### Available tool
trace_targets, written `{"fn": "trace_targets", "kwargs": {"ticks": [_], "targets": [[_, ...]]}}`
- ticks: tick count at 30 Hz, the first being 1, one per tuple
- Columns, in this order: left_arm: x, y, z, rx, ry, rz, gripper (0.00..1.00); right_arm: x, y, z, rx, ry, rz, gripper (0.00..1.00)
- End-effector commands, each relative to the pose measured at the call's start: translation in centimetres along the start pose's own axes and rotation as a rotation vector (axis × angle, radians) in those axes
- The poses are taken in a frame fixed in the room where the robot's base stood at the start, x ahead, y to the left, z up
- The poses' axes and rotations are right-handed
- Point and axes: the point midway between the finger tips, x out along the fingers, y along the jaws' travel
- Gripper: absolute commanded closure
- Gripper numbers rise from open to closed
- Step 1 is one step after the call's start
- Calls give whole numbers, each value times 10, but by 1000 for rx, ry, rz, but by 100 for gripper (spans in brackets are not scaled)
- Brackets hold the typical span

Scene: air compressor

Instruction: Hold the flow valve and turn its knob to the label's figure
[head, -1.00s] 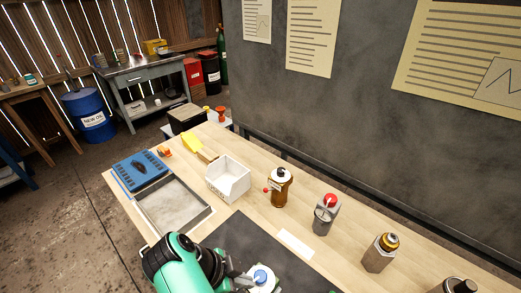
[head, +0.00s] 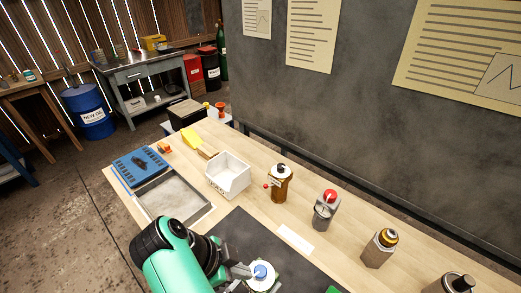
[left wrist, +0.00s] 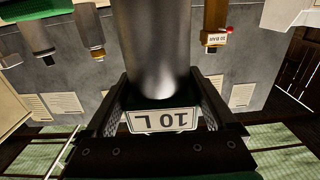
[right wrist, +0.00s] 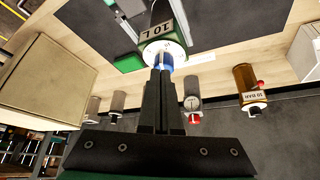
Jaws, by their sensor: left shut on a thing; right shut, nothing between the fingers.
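The flow valve (head: 262,279) has a grey metal cylinder body, a white round top and a blue knob (head: 261,271). My left gripper (head: 243,273) is shut on it at the bottom of the head view. In the left wrist view the metal cylinder (left wrist: 155,50) stands between the fingers, with a label (left wrist: 162,120) reading 10 L upside down. The label also shows in the right wrist view (right wrist: 164,28). There my right gripper (right wrist: 161,78) is shut and empty, its tips right at the blue knob (right wrist: 160,67); contact is unclear. The knob's setting is unreadable.
An amber valve (head: 281,185), a grey red-knobbed valve (head: 326,212) and a brass-topped valve (head: 379,250) stand along the bench's back. A white bin (head: 229,183), a grey tray (head: 146,204) and a blue case (head: 140,164) are at left. A dark mat (head: 230,225) lies in front.

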Motion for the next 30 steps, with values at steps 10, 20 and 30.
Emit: {"fn": "trace_targets", "kwargs": {"ticks": [10,20,30], "targets": [[0,0,0,0,1,0,100,-23,0,-12,-1,0,-1,100],[0,0,0,0,1,0,100,-31,0,-16,-2,0,1,100],[0,0,-1,0,1,0,100,-1,0,0,-3,2,2,100]]}}
